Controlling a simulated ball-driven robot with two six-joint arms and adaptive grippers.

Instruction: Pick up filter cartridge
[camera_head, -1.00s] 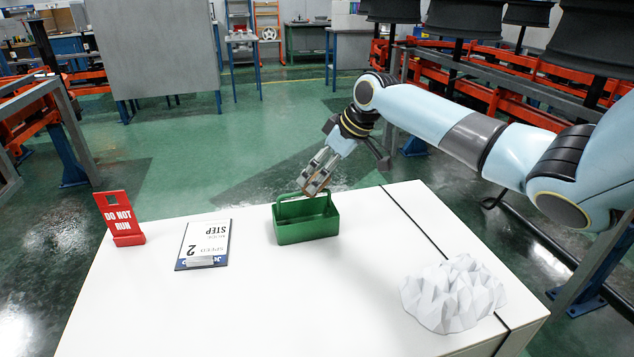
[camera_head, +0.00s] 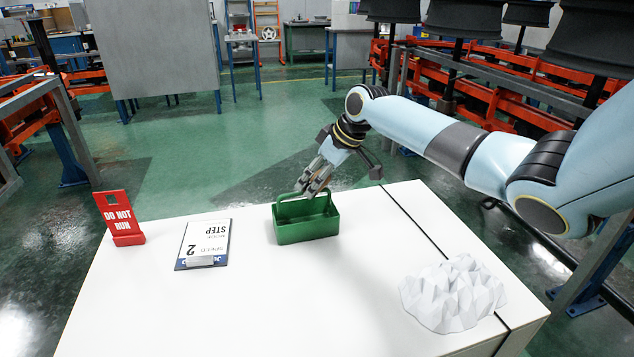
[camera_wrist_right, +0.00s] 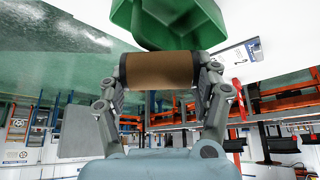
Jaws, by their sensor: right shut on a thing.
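The filter cartridge (camera_wrist_right: 160,70) is a brown cylinder with dark ends. In the right wrist view it lies crosswise between the two fingers of my right gripper (camera_wrist_right: 161,78), which is shut on it. In the head view my right gripper (camera_head: 313,183) is at the far rim and handle of the green carrier; the cartridge is hard to make out there. The green carrier (camera_head: 308,228) stands on the white table and also shows just beyond the cartridge in the wrist view (camera_wrist_right: 185,18). My left gripper is not in view.
A red "DO NOT RUN" sign (camera_head: 119,217) and a "SPEED 2 STEP" board (camera_head: 203,243) are left of the carrier. A white faceted lump (camera_head: 453,293) sits at the front right. The front middle of the white table (camera_head: 255,310) is clear.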

